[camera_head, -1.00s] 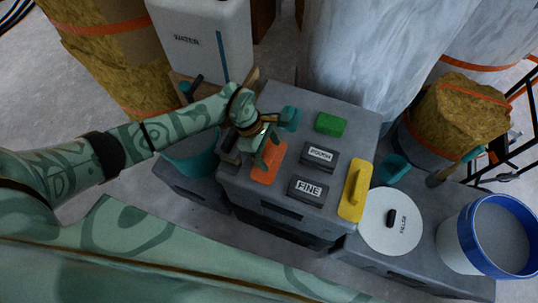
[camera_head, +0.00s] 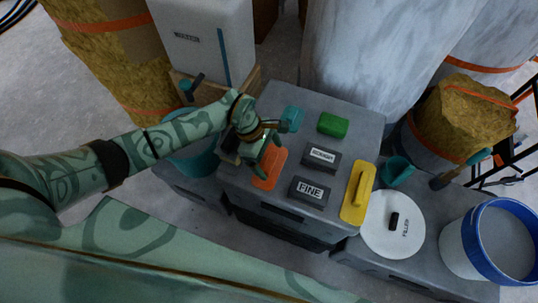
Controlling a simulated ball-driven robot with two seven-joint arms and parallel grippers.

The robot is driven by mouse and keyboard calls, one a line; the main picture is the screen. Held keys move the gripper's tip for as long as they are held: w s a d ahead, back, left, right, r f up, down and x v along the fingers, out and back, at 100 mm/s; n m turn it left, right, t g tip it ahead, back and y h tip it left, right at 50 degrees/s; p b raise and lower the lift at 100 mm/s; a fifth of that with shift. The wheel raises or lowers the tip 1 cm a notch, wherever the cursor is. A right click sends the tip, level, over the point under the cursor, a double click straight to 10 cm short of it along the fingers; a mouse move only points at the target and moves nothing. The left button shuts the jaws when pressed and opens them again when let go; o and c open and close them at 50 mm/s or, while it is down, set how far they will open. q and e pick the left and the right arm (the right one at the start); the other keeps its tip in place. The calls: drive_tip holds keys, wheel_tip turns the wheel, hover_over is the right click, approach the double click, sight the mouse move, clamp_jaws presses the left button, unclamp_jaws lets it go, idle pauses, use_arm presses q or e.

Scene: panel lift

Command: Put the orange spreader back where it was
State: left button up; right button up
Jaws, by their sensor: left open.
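The orange spreader (camera_head: 270,171) lies flat on the top of the grey box (camera_head: 263,197), near its left front part. My left gripper (camera_head: 266,158) is over the spreader, with its jaws open. One finger covers part of the orange surface. I cannot tell whether the fingers touch it. My right gripper does not show.
On the same box are a teal block (camera_head: 292,118), a green block (camera_head: 332,124), a dark MEDIUM-like block (camera_head: 322,157), a block marked FINE (camera_head: 309,191) and a yellow float (camera_head: 358,194). A white lid (camera_head: 391,236) and a blue-rimmed bucket (camera_head: 488,241) stand right.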

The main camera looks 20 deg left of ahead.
use_arm(q)
drive_tip(key=p+v, duration=0.3)
drive_tip(key=v, duration=0.8)
drive_tip(key=shift+a+r+p, duration=0.15)
drive_tip(key=shift+r+p, duration=0.15)
drive_tip(key=shift+p, duration=0.1)
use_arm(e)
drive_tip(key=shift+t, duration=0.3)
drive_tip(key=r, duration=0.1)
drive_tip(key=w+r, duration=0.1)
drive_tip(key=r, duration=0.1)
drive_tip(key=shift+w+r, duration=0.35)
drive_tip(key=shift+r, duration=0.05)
